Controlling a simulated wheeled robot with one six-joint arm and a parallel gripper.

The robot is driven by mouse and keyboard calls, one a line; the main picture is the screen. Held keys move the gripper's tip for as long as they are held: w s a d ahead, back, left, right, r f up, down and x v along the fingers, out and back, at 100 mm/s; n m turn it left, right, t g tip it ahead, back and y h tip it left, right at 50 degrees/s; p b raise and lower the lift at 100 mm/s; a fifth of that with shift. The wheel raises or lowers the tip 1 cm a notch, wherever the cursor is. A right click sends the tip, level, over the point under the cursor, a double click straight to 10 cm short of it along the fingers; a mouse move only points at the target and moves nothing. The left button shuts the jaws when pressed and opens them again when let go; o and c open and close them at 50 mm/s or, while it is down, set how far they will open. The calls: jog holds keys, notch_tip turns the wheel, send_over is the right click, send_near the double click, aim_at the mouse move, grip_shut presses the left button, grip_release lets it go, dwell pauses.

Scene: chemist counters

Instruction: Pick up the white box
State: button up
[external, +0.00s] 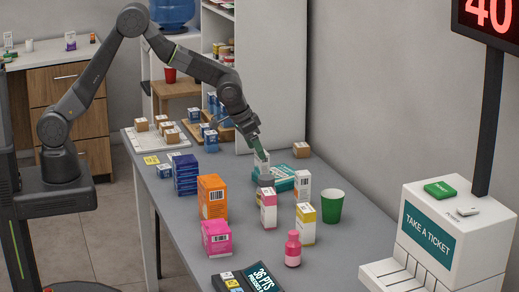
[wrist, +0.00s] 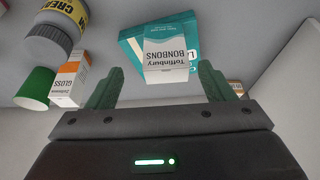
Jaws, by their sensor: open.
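In the wrist view my gripper (wrist: 160,70) is open, with one green finger to each side of the box and nothing held. I cannot tell whether a finger touches it. A teal box (wrist: 133,47) lies beside and behind the white box; it also shows in the external view (external: 284,183).
A grey jar (external: 265,180), white-and-orange GLOSS box (wrist: 70,78) and green cup (external: 332,206) stand close by. An orange box (external: 212,197), pink box (external: 216,238) and pink bottle (external: 293,249) stand nearer the front.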

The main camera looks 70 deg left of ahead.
notch_tip(320, 180, up, 8)
jog(key=m+t+h+b, duration=0.1)
jog(key=t+h, duration=0.2)
jog(key=t, duration=0.2)
send_over(267, 156)
jog(key=s+d, duration=0.3)
jog(key=d, duration=0.1)
jog(key=a+n+t+y+b, duration=0.1)
jog(key=a+t+y, duration=0.2)
jog(key=a+t, duration=0.3)
jog(key=shift+g, duration=0.7)
jog(key=shift+w+a+f+p, duration=0.1)
jog(key=shift+w+f+p, duration=0.45)
jog(key=shift+f, duration=1.55)
jog(key=shift+w+a+f+p, duration=0.2)
jog(key=shift+w+f, duration=0.65)
jog(key=shift+f, duration=1.25)
jog(key=shift+w+a+f+p, duration=0.1)
jog(key=shift+w+f+p, duration=0.45)
jog(key=shift+f, duration=1.55)
jog(key=shift+w, duration=0.1)
